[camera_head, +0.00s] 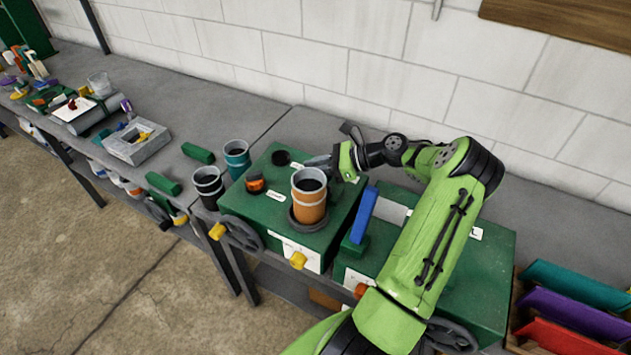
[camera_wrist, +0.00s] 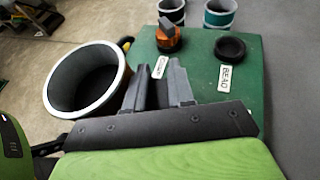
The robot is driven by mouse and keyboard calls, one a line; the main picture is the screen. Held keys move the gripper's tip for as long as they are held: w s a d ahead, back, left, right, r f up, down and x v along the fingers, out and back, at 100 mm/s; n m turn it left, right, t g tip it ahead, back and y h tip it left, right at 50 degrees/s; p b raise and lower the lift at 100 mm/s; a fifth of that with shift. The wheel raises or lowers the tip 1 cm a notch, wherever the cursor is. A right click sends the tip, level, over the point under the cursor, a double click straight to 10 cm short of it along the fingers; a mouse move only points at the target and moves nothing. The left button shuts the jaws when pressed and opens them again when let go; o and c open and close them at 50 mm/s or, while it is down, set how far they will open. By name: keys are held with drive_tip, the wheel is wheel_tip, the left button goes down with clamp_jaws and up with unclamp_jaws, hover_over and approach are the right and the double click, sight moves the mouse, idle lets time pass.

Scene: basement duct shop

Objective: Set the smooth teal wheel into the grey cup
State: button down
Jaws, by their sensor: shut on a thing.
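My gripper (camera_head: 318,161) is low over the green box, just behind the orange cup (camera_head: 310,200). In the wrist view its two grey fingers (camera_wrist: 165,82) are close together; what they grip cannot be made out. A dark grey cup (camera_head: 208,191) with pale bands stands left of the box; it also shows at the top of the wrist view (camera_wrist: 172,12). A teal cup (camera_head: 236,158) stands beside it. The orange cup sits in a dark round dish (camera_head: 306,223), and its pale rim (camera_wrist: 122,82) is left of the fingers. I cannot identify a smooth teal wheel in either view.
On the green box (camera_head: 336,232) lie an orange-and-black knob-like piece (camera_head: 255,183) and a black disc (camera_head: 281,157), with labels nearby. A blue block (camera_head: 364,212) stands to the right. A grey tray (camera_head: 137,143) and green blocks (camera_head: 198,153) lie further left.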

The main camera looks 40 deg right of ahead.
drive_tip(key=shift+f, duration=1.7)
drive_tip(key=shift+f, duration=0.1)
drive_tip(key=c, duration=1.2)
unclamp_jaws()
drive_tip(key=shift+f, duration=0.1)
drive_tip(key=shift+c, duration=0.2)
drive_tip(key=v, duration=1.2)
drive_tip(key=shift+r, duration=0.3)
